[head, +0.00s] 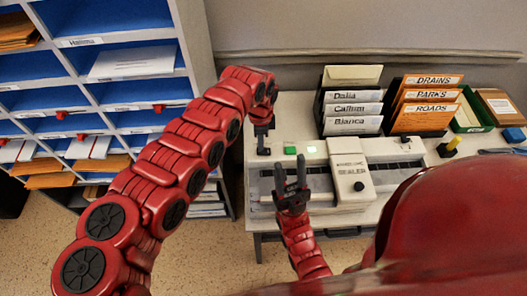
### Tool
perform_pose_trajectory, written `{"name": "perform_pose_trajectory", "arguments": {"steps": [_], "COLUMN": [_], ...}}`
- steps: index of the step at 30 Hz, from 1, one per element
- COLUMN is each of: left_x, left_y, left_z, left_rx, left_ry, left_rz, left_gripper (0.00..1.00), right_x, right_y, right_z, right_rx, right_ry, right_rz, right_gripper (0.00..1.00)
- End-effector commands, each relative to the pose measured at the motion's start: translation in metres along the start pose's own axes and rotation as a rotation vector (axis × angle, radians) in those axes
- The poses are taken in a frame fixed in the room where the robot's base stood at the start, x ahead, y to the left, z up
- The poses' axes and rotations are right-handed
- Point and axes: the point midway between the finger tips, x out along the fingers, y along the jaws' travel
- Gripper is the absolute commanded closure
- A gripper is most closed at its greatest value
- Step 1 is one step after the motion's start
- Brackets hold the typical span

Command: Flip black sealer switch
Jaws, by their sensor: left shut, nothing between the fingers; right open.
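The white sealer (347,168) stands on the table, with a black knob (358,186) on its labelled cover. My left gripper (264,148) is shut and empty, pointing down at the sealer's back left corner, left of the green button. Dark parts at its tips may include the black switch; I cannot separate them or tell contact. My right gripper (291,178) is open and empty above the sealer's left front part.
A rack with white cards (352,108) and one with orange envelopes (426,104) stand behind the sealer. A green tray (470,112) and a yellow-topped black item (449,146) are at right. Blue pigeonholes (100,64) fill the left.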

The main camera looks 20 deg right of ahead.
Motion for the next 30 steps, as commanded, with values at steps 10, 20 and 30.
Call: {"name": "perform_pose_trajectory", "arguments": {"steps": [10, 20, 30], "left_x": [0.006, 0.011, 0.016], "left_y": [0.000, 0.000, 0.000], "left_z": [0.000, 0.000, 0.000], "left_rx": [0.000, 0.000, 0.000], "left_ry": [0.000, 0.000, 0.000], "left_rz": [0.000, 0.000, 0.000], "left_gripper": [1.00, 1.00, 1.00], "right_x": [-0.005, -0.009, -0.014], "right_y": [0.000, 0.000, -0.001], "right_z": [0.001, 0.002, 0.002], "right_rx": [0.000, 0.000, 0.000], "right_ry": [0.000, 0.000, 0.000], "right_rz": [0.000, 0.000, 0.000], "right_gripper": [0.55, 0.55, 0.55]}}
